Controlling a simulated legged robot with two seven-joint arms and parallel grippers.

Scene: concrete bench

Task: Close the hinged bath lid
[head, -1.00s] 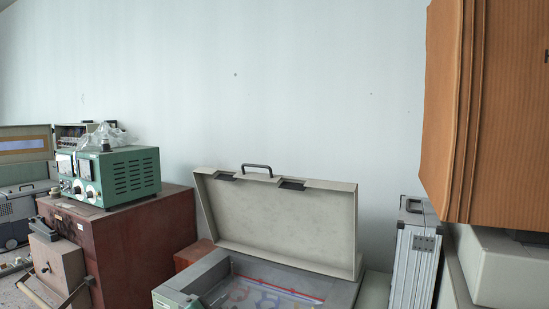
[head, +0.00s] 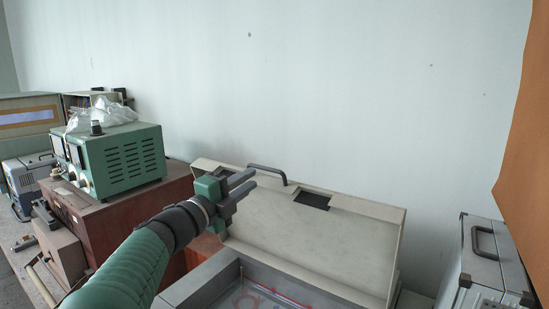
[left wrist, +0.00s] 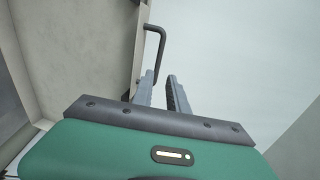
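The bath lid (head: 310,230) is a cream panel with a raised rim, standing open behind the grey bath (head: 205,276). A dark handle (head: 270,170) sits on its top edge. My left gripper (head: 254,179) is open, its two fingers apart and empty, near the left end of the handle. In the left wrist view, the lid (left wrist: 75,45) fills the left side and the handle (left wrist: 160,45) rises just beyond the fingertips (left wrist: 160,76). Whether a finger touches the handle I cannot tell. My right gripper is not in view.
A green instrument (head: 122,158) with a plastic bag on top stands on a reddish-brown cabinet (head: 110,225) at left. A silver case (head: 488,262) is at right, below an orange-brown panel (head: 520,140). The wall behind is bare, with free room above the lid.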

